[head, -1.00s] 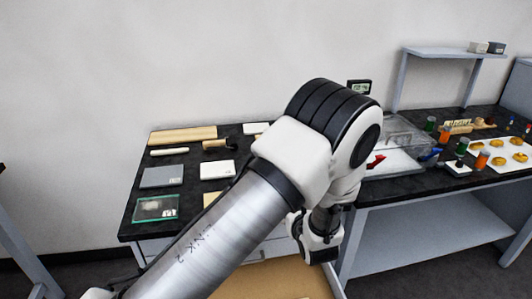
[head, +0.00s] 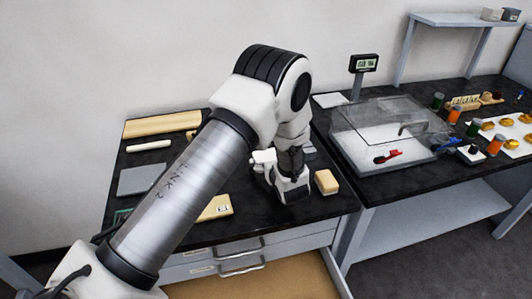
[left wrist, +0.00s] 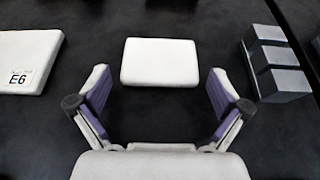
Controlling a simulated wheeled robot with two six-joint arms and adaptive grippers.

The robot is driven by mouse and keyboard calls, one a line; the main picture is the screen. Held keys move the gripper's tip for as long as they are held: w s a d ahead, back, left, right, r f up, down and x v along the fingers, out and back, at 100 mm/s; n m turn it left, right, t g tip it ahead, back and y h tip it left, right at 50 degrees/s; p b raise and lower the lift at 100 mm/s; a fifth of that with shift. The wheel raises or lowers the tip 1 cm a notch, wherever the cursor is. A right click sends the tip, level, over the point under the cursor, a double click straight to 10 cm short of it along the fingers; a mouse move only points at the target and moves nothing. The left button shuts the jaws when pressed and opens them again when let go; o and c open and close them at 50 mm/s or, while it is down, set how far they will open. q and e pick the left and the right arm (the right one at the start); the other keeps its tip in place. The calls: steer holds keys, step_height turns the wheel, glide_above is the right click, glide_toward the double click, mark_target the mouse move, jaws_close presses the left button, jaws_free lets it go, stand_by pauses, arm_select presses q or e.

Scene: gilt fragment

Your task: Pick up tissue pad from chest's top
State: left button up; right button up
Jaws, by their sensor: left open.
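The chest's black top (head: 310,213) lies under my left gripper (head: 284,193), which is low over its right part in the head view. In the left wrist view, a white rounded rectangular pad, which looks like the tissue pad (left wrist: 160,62), lies flat on the black top. The open fingers of my left gripper (left wrist: 158,78) stand on either side of the pad's near end, with a gap on each side and nothing between them held. In the head view my arm and gripper hide the pad, or I cannot make it out. My right gripper is out of view.
A tan block (head: 326,182) is close right of the gripper. A white E6 box (left wrist: 28,62) and a grey stepped block (left wrist: 275,63) flank the pad. A clear-lidded case (head: 385,130) and a display (head: 364,63) stand on the right table.

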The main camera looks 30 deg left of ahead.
arm_select(q)
steer(key=shift+w+a+f, duration=0.3)
steer(key=shift+w+a, duration=0.05)
steer(key=shift+a, duration=0.1)
steer(key=shift+s+d+r, duration=0.1)
steer(key=shift+d+r, duration=0.1)
steer(key=shift+d, duration=0.1)
steer(key=c, duration=0.3)
steer(key=shift+c, duration=1.2)
